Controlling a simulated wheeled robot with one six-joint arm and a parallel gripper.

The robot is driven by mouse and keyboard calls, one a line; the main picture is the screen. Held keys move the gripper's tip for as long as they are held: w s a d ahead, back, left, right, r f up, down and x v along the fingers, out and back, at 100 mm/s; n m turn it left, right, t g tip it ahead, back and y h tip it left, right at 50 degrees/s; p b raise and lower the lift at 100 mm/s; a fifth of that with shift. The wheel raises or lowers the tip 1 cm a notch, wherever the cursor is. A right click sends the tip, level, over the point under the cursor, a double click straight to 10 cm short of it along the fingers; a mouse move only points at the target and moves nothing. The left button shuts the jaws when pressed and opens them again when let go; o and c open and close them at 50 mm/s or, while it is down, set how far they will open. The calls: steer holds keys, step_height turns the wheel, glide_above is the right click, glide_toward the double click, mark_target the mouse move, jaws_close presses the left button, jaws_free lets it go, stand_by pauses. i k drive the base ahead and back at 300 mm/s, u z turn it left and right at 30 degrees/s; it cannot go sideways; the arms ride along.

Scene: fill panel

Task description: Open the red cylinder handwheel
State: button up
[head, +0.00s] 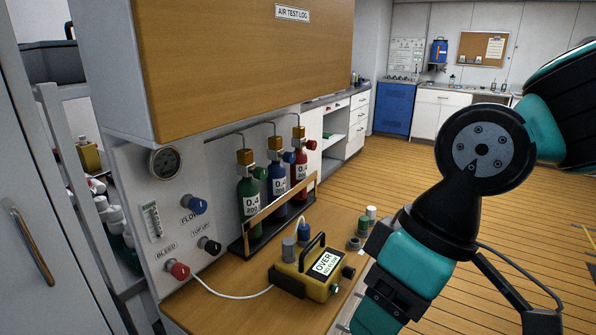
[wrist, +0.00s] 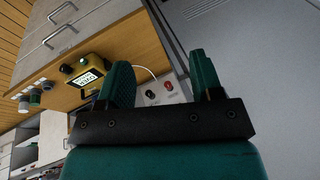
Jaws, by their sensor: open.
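The red cylinder (head: 299,175) stands at the right end of a row of three cylinders on the fill panel. Its red handwheel (head: 311,145) sticks out to the right of the brass valve at its top. The green cylinder (head: 249,205) and the blue cylinder (head: 277,185) stand to its left. My gripper (wrist: 162,80) is open and empty, with its two green fingers apart in the wrist view. In the head view my arm is at the lower right, well away from the red handwheel. I cannot make out the red cylinder in the wrist view.
A yellow device (head: 316,270) with a handle sits on the wooden bench in front of the cylinders. Small canisters (head: 362,225) stand to its right. A wooden rail (head: 270,212) crosses before the cylinders. A wooden cabinet (head: 240,65) overhangs them. Open floor (head: 410,170) lies to the right.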

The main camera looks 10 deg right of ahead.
mark_target(310, 144)
steer(key=z, duration=1.6)
steer(key=i, duration=0.85)
steer(key=u, duration=2.4)
